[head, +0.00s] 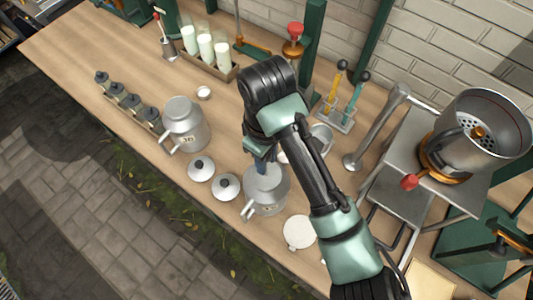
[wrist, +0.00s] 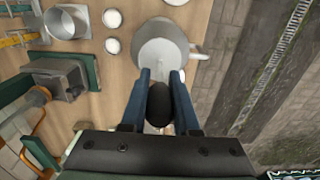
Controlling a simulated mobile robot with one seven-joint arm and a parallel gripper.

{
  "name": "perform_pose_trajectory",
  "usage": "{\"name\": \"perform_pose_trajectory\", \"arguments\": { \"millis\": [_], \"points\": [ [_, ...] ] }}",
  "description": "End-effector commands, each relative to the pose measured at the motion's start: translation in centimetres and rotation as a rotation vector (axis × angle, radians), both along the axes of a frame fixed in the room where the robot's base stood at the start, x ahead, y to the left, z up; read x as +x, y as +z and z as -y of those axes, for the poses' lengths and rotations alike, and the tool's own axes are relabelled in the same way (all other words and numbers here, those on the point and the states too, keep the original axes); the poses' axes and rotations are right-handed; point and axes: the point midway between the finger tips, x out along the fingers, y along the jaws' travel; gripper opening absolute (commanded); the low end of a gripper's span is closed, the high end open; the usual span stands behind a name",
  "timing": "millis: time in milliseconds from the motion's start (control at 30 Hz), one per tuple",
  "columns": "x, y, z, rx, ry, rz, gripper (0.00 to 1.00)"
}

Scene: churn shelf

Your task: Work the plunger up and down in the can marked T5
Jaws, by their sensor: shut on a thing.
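A grey metal can (head: 266,193) with a side handle stands on the wooden bench below my gripper (head: 261,160). Its marking is too small to read. The can also shows in the wrist view (wrist: 160,45), just ahead of the fingers. There my gripper (wrist: 162,95) has its two blue fingers on either side of a dark rounded knob (wrist: 159,104), shut on it. The knob appears to be the plunger's top. The plunger's lower part is hidden, so its depth in the can cannot be told.
A second marked can (head: 185,125) stands to the left. Two knobbed lids (head: 201,168) lie between the cans, and a white disc (head: 299,232) lies to the right. A bottle crate (head: 222,71), a tool rack (head: 337,118) and a machine with a metal bowl (head: 487,125) stand around.

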Motion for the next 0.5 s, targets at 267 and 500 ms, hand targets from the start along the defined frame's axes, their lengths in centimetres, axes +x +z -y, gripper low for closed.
{"name": "perform_pose_trajectory", "arguments": {
  "millis": [267,500],
  "points": [
    [0.0,-2.1,0.0,-0.001,-0.001,0.001,0.00],
    [0.0,-1.8,0.0,-0.001,-0.001,0.001,0.00]
  ]
}}
